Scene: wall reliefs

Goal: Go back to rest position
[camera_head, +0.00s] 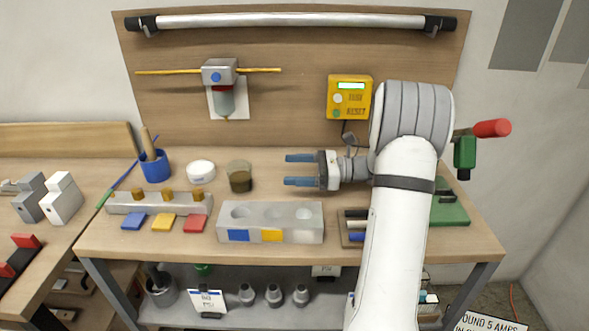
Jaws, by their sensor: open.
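My gripper (287,170) is open, its two blue fingers pointing left above the workbench (350,275), with nothing between them. My white arm rises from the lower right and bends at a grey joint, hiding part of the bench's right side. A jar with dark contents (239,177) stands to the left of the fingertips, apart from them. A grey block with round holes (270,221) lies in front of and below the gripper.
A yellow box (349,98) with a lit display hangs on the backboard behind my arm. A blue cup (155,167), a white round lid (201,171) and a rack with several pegs (160,202) stand at left. A green tool (464,158) is right of my arm.

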